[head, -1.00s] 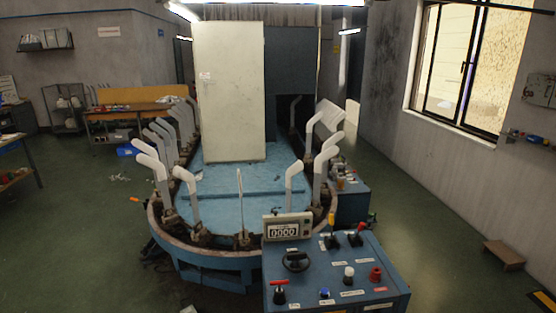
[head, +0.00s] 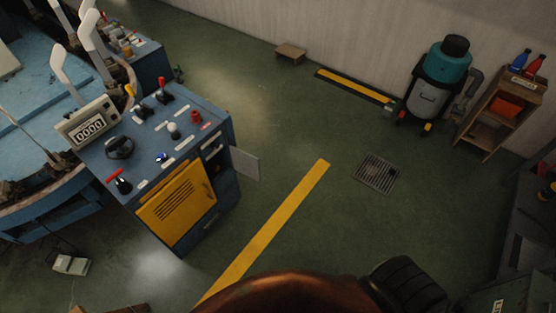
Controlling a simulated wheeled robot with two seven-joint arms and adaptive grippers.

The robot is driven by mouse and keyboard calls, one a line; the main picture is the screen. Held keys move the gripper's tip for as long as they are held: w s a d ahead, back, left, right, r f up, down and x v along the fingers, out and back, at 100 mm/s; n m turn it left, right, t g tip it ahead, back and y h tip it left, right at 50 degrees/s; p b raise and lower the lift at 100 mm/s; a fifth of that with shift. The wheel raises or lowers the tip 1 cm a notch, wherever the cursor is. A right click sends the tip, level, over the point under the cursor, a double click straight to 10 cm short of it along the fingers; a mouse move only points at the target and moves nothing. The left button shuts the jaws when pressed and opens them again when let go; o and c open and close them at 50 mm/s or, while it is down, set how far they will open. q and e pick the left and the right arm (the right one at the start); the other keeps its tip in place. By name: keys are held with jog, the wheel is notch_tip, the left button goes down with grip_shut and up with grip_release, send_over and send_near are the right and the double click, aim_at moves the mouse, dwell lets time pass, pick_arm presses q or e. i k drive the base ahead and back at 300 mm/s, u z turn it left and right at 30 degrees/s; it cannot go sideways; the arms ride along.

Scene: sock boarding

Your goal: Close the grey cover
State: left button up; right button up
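A grey cover (head: 245,163) stands swung out from the right side of the blue control cabinet (head: 226,193), near its far edge. It looks like a small flat flap, and it is open. Beside it, the cabinet side shows dark openings; their contents are too small to tell. The yellow vented panel (head: 178,205) on the cabinet front appears shut. Neither of my grippers is in view.
Open green floor lies right of the cabinet, with a yellow floor stripe (head: 265,235) and a drain grate (head: 376,173). A teal-topped vacuum (head: 436,85), a wooden shelf (head: 505,110) and a low step (head: 291,52) stand along the wall. A foot pedal (head: 71,265) lies lower left.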

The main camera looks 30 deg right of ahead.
aim_at(248, 164)
jog(key=z, duration=2)
jog(key=i, duration=3.1)
jog(key=u, duration=5.1)
jog(key=k, duration=0.3)
jog(key=z, duration=0.1)
